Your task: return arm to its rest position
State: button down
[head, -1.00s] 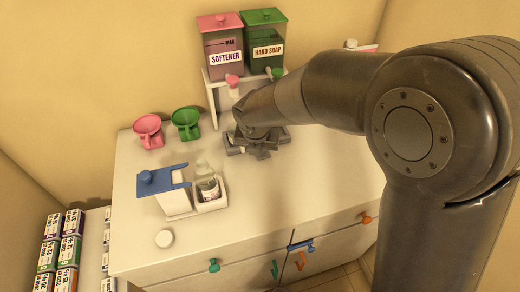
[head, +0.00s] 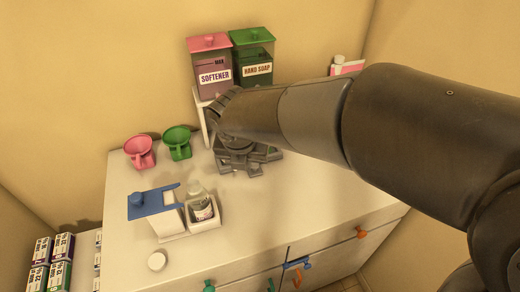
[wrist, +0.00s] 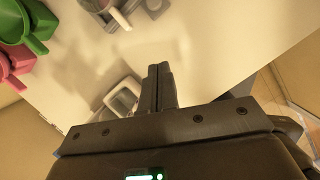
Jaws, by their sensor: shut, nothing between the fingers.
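My gripper (head: 255,170) hangs over the white counter (head: 290,205), in front of the dispenser stand. In the wrist view its two fingers (wrist: 160,72) are together, with nothing between them. My arm crosses the head view from the right and hides much of the stand and the counter behind it. A pink cup (head: 140,152) and a green cup (head: 177,142) stand to the left of my gripper; they also show at the upper left of the wrist view.
A softener dispenser (head: 211,78) and a hand soap dispenser (head: 254,70) stand at the back. The counter's right part looks clear.

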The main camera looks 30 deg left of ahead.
jog(key=w+d+r+m+t+h, duration=0.1)
jog(key=w+d+r+m, duration=0.15)
jog(key=d+m, duration=0.8)
jog(key=w+d+r+m, duration=0.1)
jog(key=d+r+m, duration=0.3)
jog(key=d+m, duration=0.65)
jog(key=s+d+m, duration=0.4)
jog(key=d+m, duration=0.5)
jog(key=s+d+r+m+t, duration=0.1)
jog(key=s+d+m, duration=0.3)
jog(key=d+m, duration=0.5)
jog(key=shift+s+m, duration=0.25)
jog(key=shift+m, duration=0.05)
